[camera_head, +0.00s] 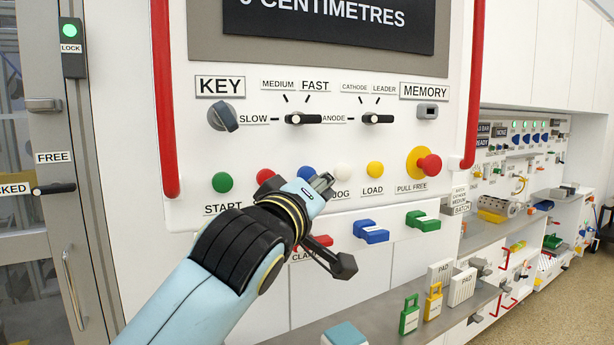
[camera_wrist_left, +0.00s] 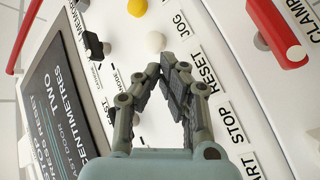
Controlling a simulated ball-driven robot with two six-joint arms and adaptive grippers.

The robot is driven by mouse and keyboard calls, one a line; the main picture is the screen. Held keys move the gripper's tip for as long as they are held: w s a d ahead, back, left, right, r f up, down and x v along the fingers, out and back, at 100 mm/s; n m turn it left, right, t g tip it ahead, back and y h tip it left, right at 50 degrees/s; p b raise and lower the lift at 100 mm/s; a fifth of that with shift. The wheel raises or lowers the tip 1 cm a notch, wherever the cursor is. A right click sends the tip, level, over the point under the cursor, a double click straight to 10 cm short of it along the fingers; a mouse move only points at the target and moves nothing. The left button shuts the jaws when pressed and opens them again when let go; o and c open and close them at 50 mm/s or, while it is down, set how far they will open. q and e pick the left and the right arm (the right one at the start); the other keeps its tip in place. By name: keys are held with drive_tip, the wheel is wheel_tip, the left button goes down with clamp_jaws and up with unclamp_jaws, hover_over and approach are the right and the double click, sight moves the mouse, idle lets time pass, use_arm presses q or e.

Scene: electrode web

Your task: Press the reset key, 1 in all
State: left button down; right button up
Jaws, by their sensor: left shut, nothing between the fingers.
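The blue reset key (camera_head: 306,173) is a round button in the row on the white panel, partly covered by my left gripper. The RESET label (camera_wrist_left: 203,74) shows in the left wrist view, but the blue key is hidden there behind the fingers. My left gripper (camera_head: 324,184) is shut and empty. Its tips are in front of the panel, close to the reset key and the white jog button (camera_head: 343,173). I cannot tell whether they touch the key. In the left wrist view the fingertips (camera_wrist_left: 172,64) come together just below the white button. My right gripper is not in view.
The red stop button (camera_head: 265,176) and green start button (camera_head: 222,182) are to the left. The yellow load button (camera_head: 375,169) and red pull knob (camera_head: 429,165) are to the right. Red rails (camera_head: 165,100) flank the panel. A red clamp handle (camera_head: 318,241) sits below.

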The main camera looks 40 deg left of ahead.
use_arm(q)
drive_tip(key=shift+s+a, duration=0.1)
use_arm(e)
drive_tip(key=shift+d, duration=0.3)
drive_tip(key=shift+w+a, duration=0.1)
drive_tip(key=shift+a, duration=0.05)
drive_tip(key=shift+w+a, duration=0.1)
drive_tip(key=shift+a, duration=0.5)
use_arm(q)
drive_tip(key=shift+w+a, duration=0.25)
drive_tip(key=shift+a, duration=0.1)
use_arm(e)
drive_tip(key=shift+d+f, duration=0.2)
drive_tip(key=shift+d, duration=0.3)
